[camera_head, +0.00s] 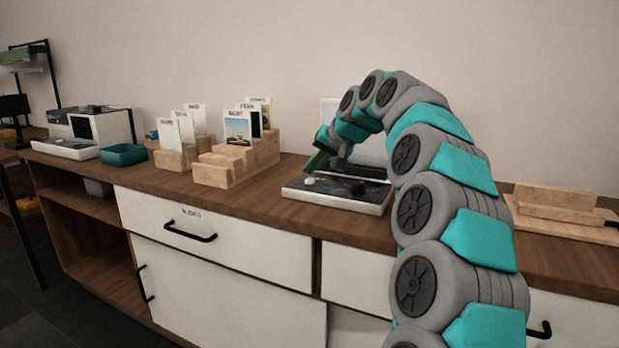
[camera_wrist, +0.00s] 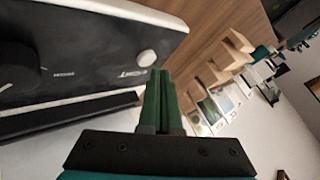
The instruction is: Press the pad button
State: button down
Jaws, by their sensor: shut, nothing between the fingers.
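A low device (camera_head: 340,203) with a black top and pale edges sits on the wooden counter. It has a small white round button (camera_head: 309,181) at its left and a dark knob (camera_head: 357,188) to the right. In the wrist view the button (camera_wrist: 147,58) is beside a small white printed label, and the black knob (camera_wrist: 16,66) is at the far left. My gripper (camera_head: 311,166) is above the device's left part, close to the button. Its green fingers (camera_wrist: 160,74) are shut and empty, with tips just beside the button in the picture; I cannot tell whether they touch it.
Wooden card holders (camera_head: 226,168) with upright picture cards stand left of the device. A teal tray (camera_head: 123,154) and a white machine (camera_head: 103,128) are farther left. A wooden stand (camera_head: 560,208) lies to the right. Drawers with black handles (camera_head: 190,232) are below the counter.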

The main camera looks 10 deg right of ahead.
aim_at(312, 184)
notch_tip(312, 184, up, 6)
jog(key=p, duration=0.4)
dwell(0.5)
jog(key=s+a+f+g, duration=0.1)
jog(key=s, duration=0.2)
jog(key=s+a+f+n+g, duration=0.1)
jog(key=s+a+f, duration=0.1)
jog(key=s, duration=0.2)
jog(key=s+a+f, duration=0.2)
jog(key=s, duration=0.2)
jog(key=shift+s+n+g, duration=0.1)
jog(key=shift+n+g, duration=0.3)
jog(key=s+d+f+g+h, duration=0.1)
jog(key=s+f+g, duration=0.1)
jog(key=s+f, duration=0.5)
jog(key=s+d+f+g+h, duration=0.2)
jog(key=s+f, duration=0.6)
jog(key=s, duration=1.2)
jog(key=s+d+f+n+g+h, duration=0.1)
jog(key=s+f, duration=0.6)
jog(key=s, duration=0.7)
jog(key=shift+s+d+f+g+h, duration=0.15)
jog(key=shift+d+f+g+h, duration=0.2)
jog(key=shift+g, duration=0.55)
jog(key=shift+a, duration=0.1)
